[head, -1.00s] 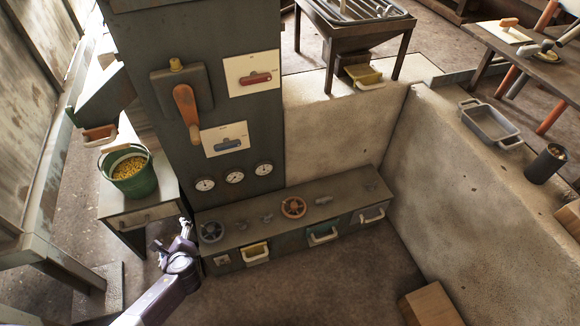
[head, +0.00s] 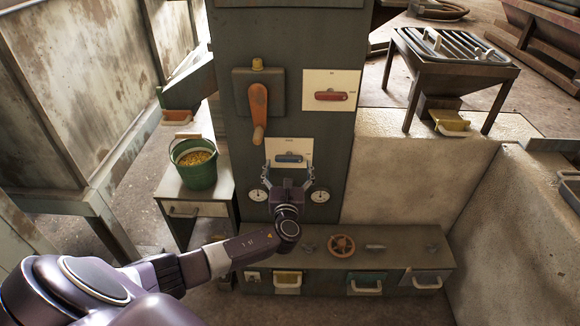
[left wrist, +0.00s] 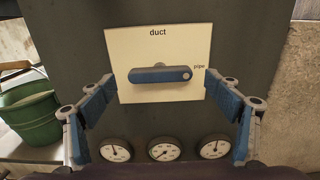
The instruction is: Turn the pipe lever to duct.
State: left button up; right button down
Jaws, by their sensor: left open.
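The blue pipe lever (head: 289,158) sits on a white plate (head: 304,145) on the dark cabinet front. In the left wrist view the lever (left wrist: 160,75) lies level, its dotted end at the right beside the word "pipe". The word "duct" stands at the top of the plate (left wrist: 185,40). My left gripper (head: 289,174) is open in front of the plate. In the left wrist view its blue-padded fingers (left wrist: 159,85) stand left and right of the lever with gaps on both sides. My right gripper is not in view.
An orange lever (head: 258,108) hangs above left, and a red lever (head: 331,96) sits on another plate above right. Gauges (left wrist: 164,149) line up just below the blue lever. A low bench with a red handwheel (head: 341,245) juts out underneath. A green bucket (head: 196,166) stands left.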

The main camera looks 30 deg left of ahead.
pick_arm(q)
jog(key=shift+w+a, duration=0.35)
jog(key=shift+w, duration=0.2)
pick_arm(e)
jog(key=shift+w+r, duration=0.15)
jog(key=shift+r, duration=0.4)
pick_arm(q)
jog(key=shift+c, duration=0.7)
jog(key=c, duration=1)
